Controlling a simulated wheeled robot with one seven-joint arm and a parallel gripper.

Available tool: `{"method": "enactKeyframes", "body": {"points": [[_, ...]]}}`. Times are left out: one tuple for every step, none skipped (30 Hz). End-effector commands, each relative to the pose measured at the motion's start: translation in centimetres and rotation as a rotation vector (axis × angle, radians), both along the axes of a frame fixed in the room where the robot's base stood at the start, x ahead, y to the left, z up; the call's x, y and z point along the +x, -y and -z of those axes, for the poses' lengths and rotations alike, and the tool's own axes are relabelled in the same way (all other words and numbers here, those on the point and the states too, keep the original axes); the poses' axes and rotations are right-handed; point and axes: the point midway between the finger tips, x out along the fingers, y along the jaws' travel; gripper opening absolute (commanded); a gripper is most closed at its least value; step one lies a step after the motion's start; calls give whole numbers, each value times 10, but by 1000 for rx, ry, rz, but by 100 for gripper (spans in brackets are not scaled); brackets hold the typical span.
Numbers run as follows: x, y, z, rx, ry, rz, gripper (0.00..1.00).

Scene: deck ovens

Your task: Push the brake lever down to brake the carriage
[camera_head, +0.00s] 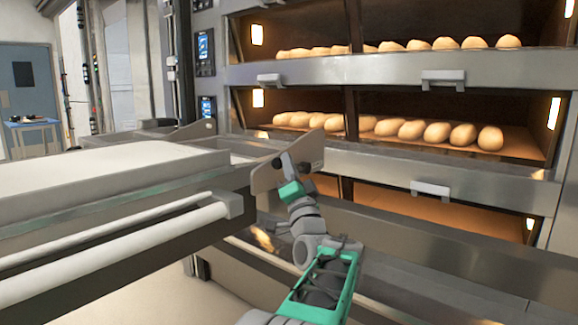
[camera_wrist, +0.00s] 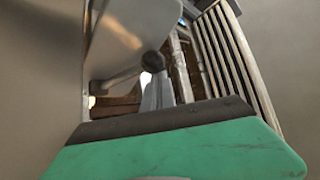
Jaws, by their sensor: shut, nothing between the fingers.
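The brake lever shows in the wrist view as a pale rod ending in a black ball knob (camera_wrist: 153,61), beside a rounded grey side plate (camera_wrist: 130,28). My gripper (camera_head: 285,162) is at the carriage's right end in the head view, in front of the same plate (camera_head: 264,178). Its fingers are shut and empty. In the wrist view the gripper's fingertips (camera_wrist: 157,84) are close to the knob; I cannot tell whether they touch. The carriage (camera_head: 120,185) fills the left of the head view, with a pale top and a white front bar. In the head view the lever is hard to separate from the gripper.
The deck oven (camera_head: 400,165) stands behind and to the right, with loaves (camera_head: 436,132) on its upper decks. Its steel ledges and handles (camera_head: 430,189) project near my arm. Open floor (camera_head: 150,295) shows below the carriage. A blue table (camera_head: 31,123) stands far left.

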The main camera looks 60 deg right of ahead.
Motion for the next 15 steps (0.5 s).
{"method": "enactKeyframes", "body": {"points": [[1,0,4,6,-3,-3,0],[1,0,4,7,-2,-4,0],[2,0,4,7,-2,-4,0],[2,0,4,8,-3,-4,0],[2,0,4,8,-3,-5,0],[2,0,4,8,-3,-5,0],[3,0,5,9,-3,-6,0],[3,0,5,9,-3,-6,0],[3,0,5,9,-4,-7,0],[3,0,5,9,-4,-7,0],[3,0,5,10,-3,-7,0],[3,0,5,10,-4,-8,0],[3,0,4,10,-4,-8,0],[3,0,3,10,-4,-8,0],[2,1,0,9,-3,-8,0]]}}
